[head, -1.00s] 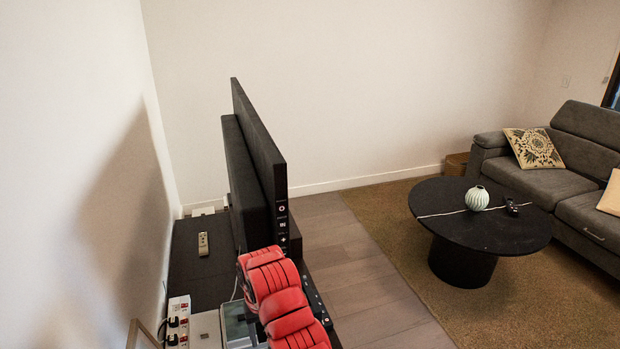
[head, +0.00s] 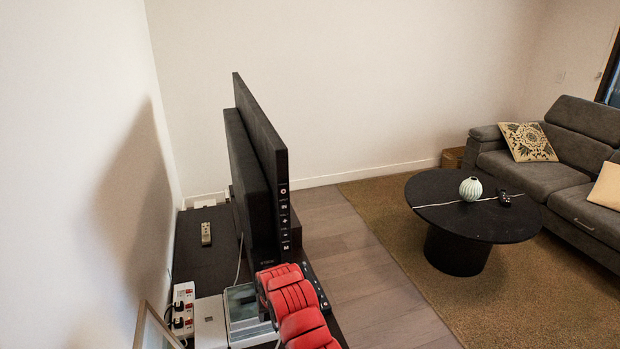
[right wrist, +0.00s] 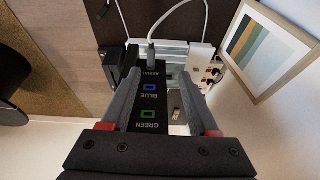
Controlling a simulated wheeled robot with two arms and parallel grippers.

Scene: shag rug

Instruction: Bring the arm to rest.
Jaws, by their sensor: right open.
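My right gripper (right wrist: 162,78) is open in the right wrist view, its two grey fingers spread apart. A black box (right wrist: 150,100) with blue and green ports labelled BLUE and GREEN shows between the fingers, with a cable plugged into its far end. I cannot tell whether the fingers touch it. In the head view my red-covered arm (head: 297,310) is over the dark TV stand (head: 200,270), beside the television (head: 262,165). The gripper's jaws are not seen there. My left gripper is in neither view.
A picture frame (right wrist: 270,50) and a white power strip (head: 183,308) are close by. A grey box (head: 243,308) sits partly behind the arm. A remote (head: 206,233) lies farther back. The wall is at left; open floor (head: 370,270) leads to a round black table (head: 470,225).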

